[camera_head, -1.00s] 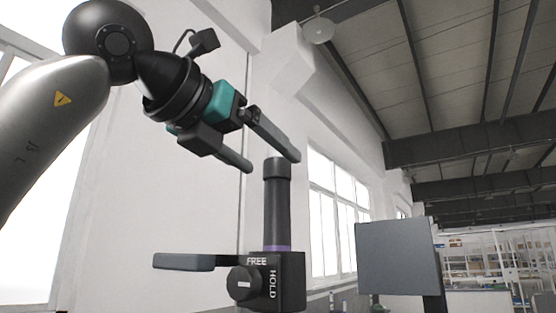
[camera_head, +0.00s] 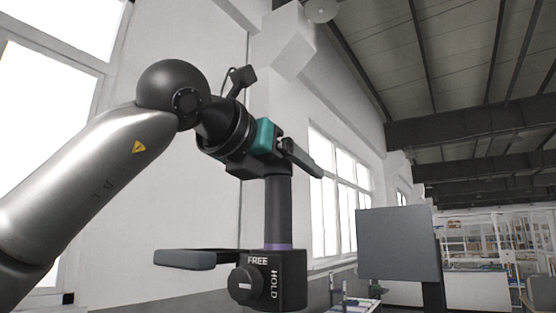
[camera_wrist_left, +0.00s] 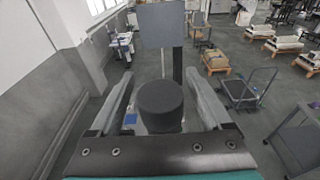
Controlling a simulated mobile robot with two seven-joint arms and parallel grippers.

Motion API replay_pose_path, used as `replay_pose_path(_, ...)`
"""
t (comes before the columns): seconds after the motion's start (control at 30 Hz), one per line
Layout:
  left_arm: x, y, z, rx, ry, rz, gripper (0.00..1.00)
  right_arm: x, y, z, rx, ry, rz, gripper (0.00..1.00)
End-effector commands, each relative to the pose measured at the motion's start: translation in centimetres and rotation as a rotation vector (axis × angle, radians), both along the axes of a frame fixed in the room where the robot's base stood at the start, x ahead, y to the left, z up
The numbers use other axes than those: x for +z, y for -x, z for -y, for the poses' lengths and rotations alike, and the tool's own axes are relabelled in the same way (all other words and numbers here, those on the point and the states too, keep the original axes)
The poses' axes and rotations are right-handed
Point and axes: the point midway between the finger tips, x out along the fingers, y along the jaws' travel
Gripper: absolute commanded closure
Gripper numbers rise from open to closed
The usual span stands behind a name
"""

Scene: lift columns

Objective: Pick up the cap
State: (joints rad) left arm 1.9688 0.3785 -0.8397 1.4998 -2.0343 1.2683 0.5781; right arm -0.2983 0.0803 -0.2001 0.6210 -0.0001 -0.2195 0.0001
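The cap is a dark round top on an upright column (camera_head: 278,212). In the left wrist view the cap (camera_wrist_left: 160,96) sits between the two fingers, with a gap on each side. In the head view my left gripper (camera_head: 299,173) is at the height of the column's top, its fingers on either side of it. It is open and holds nothing. The gripper largely hides the cap in the head view. The column rises from a black block marked FREE and HOLD (camera_head: 276,280) with a round knob (camera_head: 243,284). My right gripper is not in view.
A flat dark arm (camera_head: 190,259) sticks out left from the block. A grey panel (camera_head: 398,243) stands to the right. The wrist view shows open floor, a cart (camera_wrist_left: 245,92) and several pallets beyond. A white wall with windows lies behind.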

Motion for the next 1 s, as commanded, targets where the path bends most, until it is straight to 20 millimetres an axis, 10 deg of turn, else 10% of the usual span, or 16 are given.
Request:
replay_pose_path(0.7, 0.06, 0.05, -0.04, 0.000, 0.001, 0.001, 1.00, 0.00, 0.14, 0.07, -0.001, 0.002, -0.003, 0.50)
replay_pose_path(1.0, 0.09, 0.06, -0.05, 0.000, 0.001, 0.001, 1.00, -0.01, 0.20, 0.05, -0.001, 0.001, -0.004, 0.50)
